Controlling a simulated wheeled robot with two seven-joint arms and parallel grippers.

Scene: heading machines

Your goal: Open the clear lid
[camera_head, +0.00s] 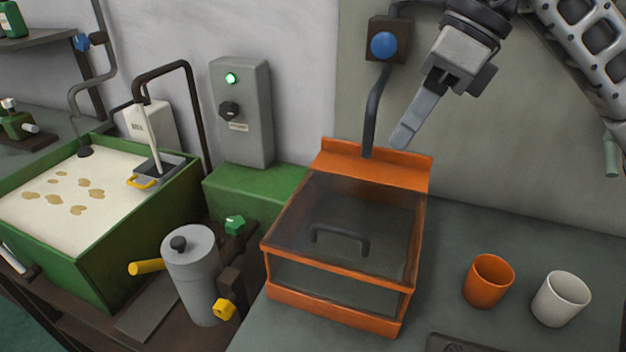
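The clear lid (378,215) is a dark-tinted transparent panel with an orange rim, lying down over the orange box (335,308). A dark bar handle (338,234) shows at the middle of the lid. My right gripper (403,138) comes in from the top right, above the raised back edge of the box. Its fingers point down and to the left, apart from the lid and handle. I see its fingers as one grey piece, so I cannot tell whether they are open or shut. Nothing shows held in it. My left gripper is not in view.
An orange cup (489,281) and a white cup (560,298) stand right of the box. A dark pipe (373,110) with a blue knob (384,45) rises behind it. A grey canister (192,275) and a green vat (118,242) are at left. The counter behind the cups is clear.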

